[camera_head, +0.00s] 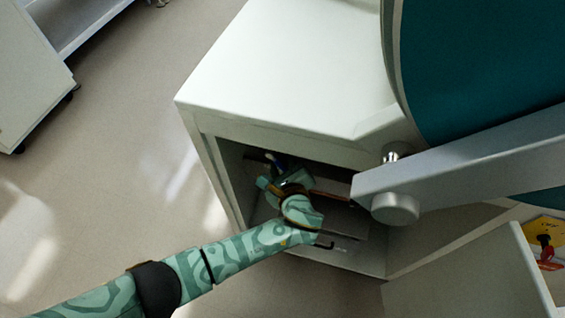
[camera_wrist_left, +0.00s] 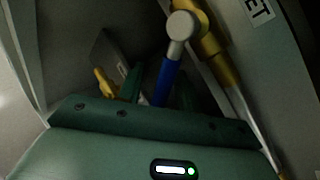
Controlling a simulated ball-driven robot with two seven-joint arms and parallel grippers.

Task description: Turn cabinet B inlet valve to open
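In the left wrist view a valve has a blue lever handle (camera_wrist_left: 165,82) on a pale round hub (camera_wrist_left: 181,25), fitted to a yellow pipe (camera_wrist_left: 215,45). The lever points from the hub down toward my palm. My left gripper (camera_wrist_left: 158,90) has its dark green fingers apart, one on each side of the lever; I see no clear contact in the dim light. In the head view my left gripper (camera_head: 268,170) reaches into the open front of a white cabinet (camera_head: 290,60); a small bit of blue shows beside it. My right gripper is not in view.
A label (camera_wrist_left: 262,12) ending in "ET" is beside the pipe. Another yellow part (camera_wrist_left: 104,82) is deeper inside. A grey bar (camera_head: 480,155) with a round knob crosses the cabinet's right side, before a large teal round panel (camera_head: 480,65).

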